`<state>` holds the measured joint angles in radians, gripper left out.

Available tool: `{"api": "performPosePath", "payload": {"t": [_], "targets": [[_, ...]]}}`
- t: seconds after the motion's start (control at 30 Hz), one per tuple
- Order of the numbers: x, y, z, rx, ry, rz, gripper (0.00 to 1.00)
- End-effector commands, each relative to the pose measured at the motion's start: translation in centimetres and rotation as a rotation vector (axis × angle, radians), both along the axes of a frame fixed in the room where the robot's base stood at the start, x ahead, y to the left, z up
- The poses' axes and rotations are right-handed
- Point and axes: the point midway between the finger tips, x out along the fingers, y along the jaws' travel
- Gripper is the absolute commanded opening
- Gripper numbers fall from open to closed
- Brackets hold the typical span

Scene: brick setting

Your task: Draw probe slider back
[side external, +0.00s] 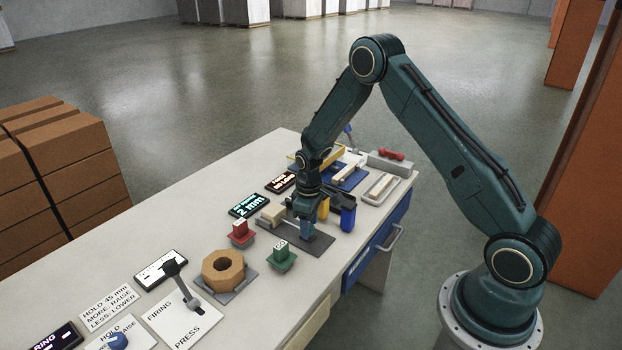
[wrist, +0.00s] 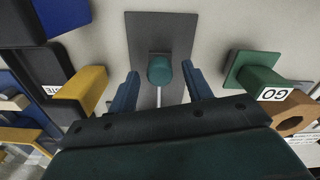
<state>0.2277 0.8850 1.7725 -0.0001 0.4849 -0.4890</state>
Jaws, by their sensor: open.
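The probe slider shows in the wrist view as a teal round knob (wrist: 160,70) on a dark plate (wrist: 160,24) with a light slot running toward my gripper. In the side view the dark plate (side external: 323,245) lies on the bench under my gripper (side external: 307,234), which hides the knob. My gripper (wrist: 161,79) is open, with one finger on each side of the knob. Gaps show between the fingers and the knob. A cream block (side external: 272,214) stands at the plate's far left end in the side view.
A green GO block (side external: 281,255) and a red block (side external: 240,233) stand left of the plate. A display (side external: 249,206) reads 2 mm. Yellow and blue blocks (side external: 348,215) stand close on the right. A wooden nut (side external: 222,269) and a lever (side external: 180,279) lie farther left.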

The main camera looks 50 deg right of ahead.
Motion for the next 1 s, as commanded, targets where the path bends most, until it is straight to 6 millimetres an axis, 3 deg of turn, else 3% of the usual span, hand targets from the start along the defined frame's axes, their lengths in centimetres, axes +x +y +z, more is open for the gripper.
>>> {"api": "performPosePath", "payload": {"t": [0.37, 0.6, 0.83, 1.0], "targets": [[0.0, 0.0, -0.3, -0.001, -0.001, 0.000, 0.48], [0.0, 0.0, -0.3, 0.000, -0.001, 0.000, 0.01], [-0.2, 0.0, -0.3, 0.000, 0.000, 0.000, 0.00], [-1.6, 0.0, -0.3, 0.000, 0.001, -0.001, 0.00]]}}
